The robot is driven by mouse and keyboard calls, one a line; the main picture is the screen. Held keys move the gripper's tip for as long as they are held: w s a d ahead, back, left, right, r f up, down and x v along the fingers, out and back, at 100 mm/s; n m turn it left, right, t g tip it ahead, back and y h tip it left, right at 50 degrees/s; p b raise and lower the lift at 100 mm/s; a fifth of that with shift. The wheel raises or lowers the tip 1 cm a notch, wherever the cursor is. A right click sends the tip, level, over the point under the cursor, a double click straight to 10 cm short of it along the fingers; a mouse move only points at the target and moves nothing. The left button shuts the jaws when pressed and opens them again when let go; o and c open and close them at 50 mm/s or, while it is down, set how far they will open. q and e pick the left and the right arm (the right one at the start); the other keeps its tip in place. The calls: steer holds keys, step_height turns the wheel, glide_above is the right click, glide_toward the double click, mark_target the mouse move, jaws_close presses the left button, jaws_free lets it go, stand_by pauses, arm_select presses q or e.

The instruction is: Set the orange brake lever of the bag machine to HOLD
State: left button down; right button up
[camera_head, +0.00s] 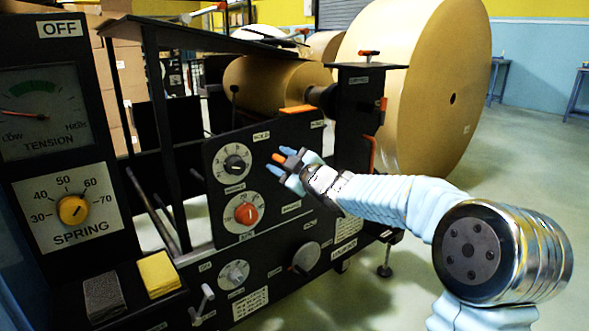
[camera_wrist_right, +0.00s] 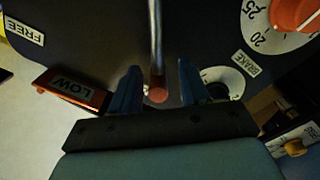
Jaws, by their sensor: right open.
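The bag machine's dark side panel (camera_head: 218,165) stands in the middle of the head view. The orange end of the brake lever (camera_head: 279,158) shows at my right gripper (camera_head: 287,163). In the right wrist view, the lever's metal rod (camera_wrist_right: 156,40) comes down from the top and its orange tip (camera_wrist_right: 157,95) lies between the two blue fingers. The right gripper (camera_wrist_right: 158,88) is open, with gaps on both sides of the tip. A HOLD label (camera_head: 261,135) is above and left of the fingers. A FREE label (camera_wrist_right: 24,32) shows at the wrist view's upper left. My left gripper is not in view.
An orange-red dial knob (camera_head: 246,214) and a black dial knob (camera_head: 234,164) are left of my right gripper. A BRAKE label (camera_wrist_right: 245,62) and an orange-edged LOW plate (camera_wrist_right: 80,88) flank the fingers. A large kraft roll (camera_head: 440,85) stands behind. Floor at right is open.

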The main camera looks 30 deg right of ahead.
steer(key=s+d+p, duration=0.1)
steer(key=s, duration=1.2)
steer(key=shift+f, duration=0.1)
